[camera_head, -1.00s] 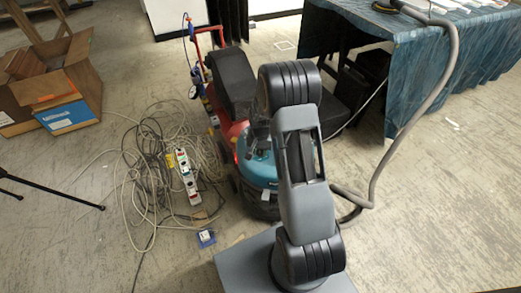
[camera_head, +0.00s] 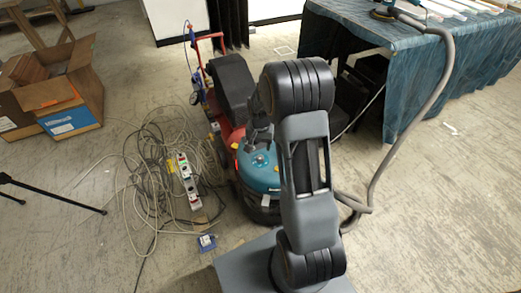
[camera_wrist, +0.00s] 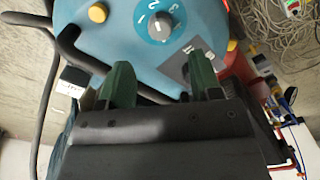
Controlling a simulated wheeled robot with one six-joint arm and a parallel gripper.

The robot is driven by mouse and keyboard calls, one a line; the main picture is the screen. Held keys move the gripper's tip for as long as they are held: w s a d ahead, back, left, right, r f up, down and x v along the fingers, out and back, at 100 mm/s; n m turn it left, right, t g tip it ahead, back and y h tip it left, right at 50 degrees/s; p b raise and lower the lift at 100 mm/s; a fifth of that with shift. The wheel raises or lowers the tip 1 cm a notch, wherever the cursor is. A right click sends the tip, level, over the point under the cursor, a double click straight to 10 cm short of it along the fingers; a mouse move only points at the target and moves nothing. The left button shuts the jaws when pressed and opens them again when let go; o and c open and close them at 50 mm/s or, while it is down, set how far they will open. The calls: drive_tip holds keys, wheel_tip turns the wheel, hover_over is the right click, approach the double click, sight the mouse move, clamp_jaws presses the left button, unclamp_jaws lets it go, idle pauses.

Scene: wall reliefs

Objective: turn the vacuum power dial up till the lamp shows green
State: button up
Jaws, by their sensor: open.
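The vacuum (camera_head: 258,176) is a teal-topped drum standing on the floor, partly hidden by my arm in the head view. In the wrist view its teal lid (camera_wrist: 110,45) fills the upper middle. The power dial (camera_wrist: 160,25) is a round grey knob with a pale pointer line, on a darker teal disc with white marks. My gripper (camera_wrist: 163,78) is open and empty, its two green fingers apart. The fingertips appear below the dial in the wrist view, with the dial roughly between their lines, not gripped. I cannot make out a lit lamp; a grey panel (camera_wrist: 178,66) is partly hidden by the fingers.
Orange latches (camera_wrist: 233,45) sit on the lid's edge. A dark hose (camera_wrist: 68,38) curves at the left. A red machine (camera_head: 222,110) stands close behind the vacuum. Tangled cables and a power strip (camera_head: 187,178) lie left. A draped table (camera_head: 420,75) stands right.

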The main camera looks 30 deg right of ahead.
wheel_tip(320, 180, up, 6)
drive_tip(key=shift+f+p, duration=0.1)
drive_tip(key=shift+p, duration=0.45)
drive_tip(key=s+a+r+n+t+p, duration=0.1)
drive_tip(key=s+r+p, duration=0.5)
drive_tip(key=r, duration=0.6)
drive_tip(key=s+a+r+n+t+p, duration=0.1)
drive_tip(key=s+a+r+n+p, duration=0.3)
drive_tip(key=r+p, duration=0.4)
drive_tip(key=s+a+r+n+t+p, duration=0.1)
drive_tip(key=s+a+r+p, duration=0.4)
drive_tip(key=r, duration=1)
drive_tip(key=s+n+p, duration=0.1)
drive_tip(key=s+p, duration=0.1)
drive_tip(key=shift+s+r+n+t+p, duration=0.3)
drive_tip(key=shift+s+r+n+p, duration=0.05)
drive_tip(key=shift+s+r+n, duration=0.05)
